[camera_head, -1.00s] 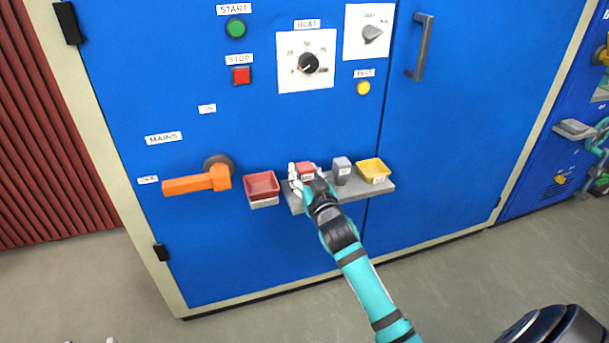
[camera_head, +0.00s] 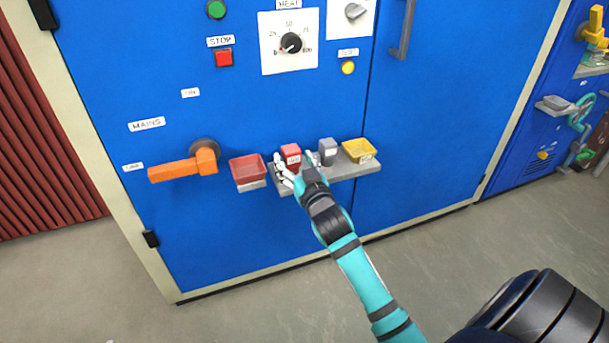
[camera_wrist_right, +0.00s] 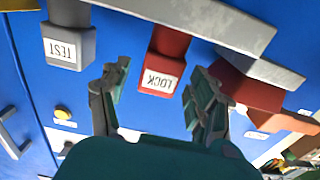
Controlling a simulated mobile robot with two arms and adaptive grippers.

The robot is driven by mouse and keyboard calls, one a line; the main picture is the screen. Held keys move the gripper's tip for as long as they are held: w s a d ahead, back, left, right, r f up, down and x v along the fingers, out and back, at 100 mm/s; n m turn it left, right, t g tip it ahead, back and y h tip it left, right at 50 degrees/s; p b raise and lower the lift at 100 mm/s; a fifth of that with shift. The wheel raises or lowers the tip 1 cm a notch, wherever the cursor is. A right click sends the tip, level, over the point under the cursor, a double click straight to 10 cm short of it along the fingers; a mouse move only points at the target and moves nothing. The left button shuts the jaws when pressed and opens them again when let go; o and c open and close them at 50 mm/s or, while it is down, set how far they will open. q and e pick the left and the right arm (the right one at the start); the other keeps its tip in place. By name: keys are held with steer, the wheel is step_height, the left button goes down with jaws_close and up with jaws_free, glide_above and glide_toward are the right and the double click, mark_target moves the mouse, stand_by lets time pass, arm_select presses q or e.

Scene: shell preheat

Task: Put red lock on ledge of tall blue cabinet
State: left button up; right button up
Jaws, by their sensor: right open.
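The red lock (camera_head: 291,156), a small red block with a white LOCK label, stands on the grey ledge (camera_head: 345,173) of the tall blue cabinet (camera_head: 300,235). It also shows in the right wrist view (camera_wrist_right: 163,62), upside down there. My right gripper (camera_head: 298,172) is open in front of the lock. In the right wrist view its fingers (camera_wrist_right: 157,95) are spread to either side of the lock's lower part, with visible gaps and no contact that I can see.
A grey TEST block (camera_head: 327,150) and a yellow tray (camera_head: 359,151) sit to the right on the ledge. A red tray (camera_head: 248,170) is to the left. An orange mains handle (camera_head: 183,168) sticks out farther left. A second blue cabinet (camera_head: 535,150) stands at the right.

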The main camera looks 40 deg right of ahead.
steer(key=p+v, duration=0.1)
steer(key=v, duration=0.8)
arm_select(q)
steer(key=s+a+f+g+y, duration=0.1)
steer(key=s+a+f+g, duration=0.1)
steer(key=s+f+g, duration=0.2)
steer(key=shift+s+f, duration=0.4)
steer(key=shift+f, duration=0.45)
arm_select(e)
steer(key=s+a+f+n+g+y, duration=0.2)
steer(key=s+a+f+g, duration=0.2)
steer(key=s+a, duration=0.3)
steer(key=s+a+f+n+g+y, duration=0.3)
steer(key=s+a+f, duration=0.3)
steer(key=s+a, duration=0.2)
steer(key=shift+a+g+y, duration=0.3)
steer(key=shift+a+g, duration=0.25)
steer(key=shift+g, duration=0.05)
steer(key=shift+w+f, duration=0.1)
steer(key=shift+f, duration=0.05)
steer(key=shift+c, duration=0.4)
